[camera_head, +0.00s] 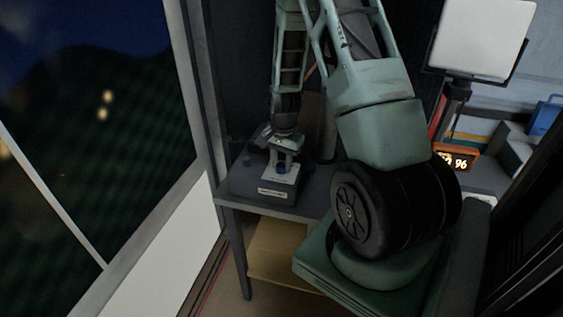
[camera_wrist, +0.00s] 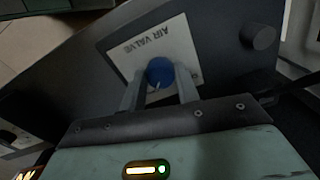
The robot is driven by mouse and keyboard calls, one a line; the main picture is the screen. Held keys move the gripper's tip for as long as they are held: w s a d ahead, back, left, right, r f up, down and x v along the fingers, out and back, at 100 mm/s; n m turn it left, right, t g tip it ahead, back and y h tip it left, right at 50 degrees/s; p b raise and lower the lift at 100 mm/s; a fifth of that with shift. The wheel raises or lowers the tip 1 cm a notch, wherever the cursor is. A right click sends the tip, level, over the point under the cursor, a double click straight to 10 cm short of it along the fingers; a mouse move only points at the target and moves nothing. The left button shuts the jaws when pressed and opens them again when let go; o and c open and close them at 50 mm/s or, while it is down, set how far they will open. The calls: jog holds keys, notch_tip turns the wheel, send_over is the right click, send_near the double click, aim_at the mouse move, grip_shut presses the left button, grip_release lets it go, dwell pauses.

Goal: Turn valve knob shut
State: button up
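A blue valve knob (camera_wrist: 159,71) stands on a white plate lettered AIR VALVE (camera_wrist: 185,48) on a dark panel in the wrist view. My gripper (camera_wrist: 160,82) has one grey finger on each side of the knob. The fingers are close together and appear shut on it, with no clear gap at its sides. In the head view, my gripper (camera_head: 284,153) points down at the blue knob (camera_head: 282,168) on the dark box (camera_head: 248,184) on a table. A short white mark shows on the knob. The fingertips' exact contact is partly hidden.
A dark round knob (camera_wrist: 264,38) sits on the same panel to the right. The box rests on a grey table (camera_head: 310,204) with a lower wooden shelf (camera_head: 283,250). An orange-framed lit clock (camera_head: 456,158) and a lamp panel (camera_head: 484,35) are at right; a window (camera_head: 90,110) is at left.

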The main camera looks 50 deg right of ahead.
aim_at(283, 164)
jog(key=shift+n, duration=0.5)
jog(key=n, duration=0.3)
jog(key=shift+n, duration=0.4)
jog(key=n, duration=0.4)
jog(key=shift+d+n, duration=0.1)
jog(key=shift+n, duration=0.2)
jog(key=n+p, duration=0.1)
jog(key=n, duration=0.3)
jog(key=shift+r, duration=0.1)
jog(key=shift+d+n+p, duration=0.1)
jog(key=shift+n+p, duration=0.65)
jog(key=shift+n, duration=1.45)
jog(key=o, duration=1)
jog(key=shift+c, duration=0.2)
notch_tip(283, 164, up, 17)
jog(key=b, duration=0.1)
jog(key=shift+d+r, duration=0.15)
jog(key=shift+d, duration=0.15)
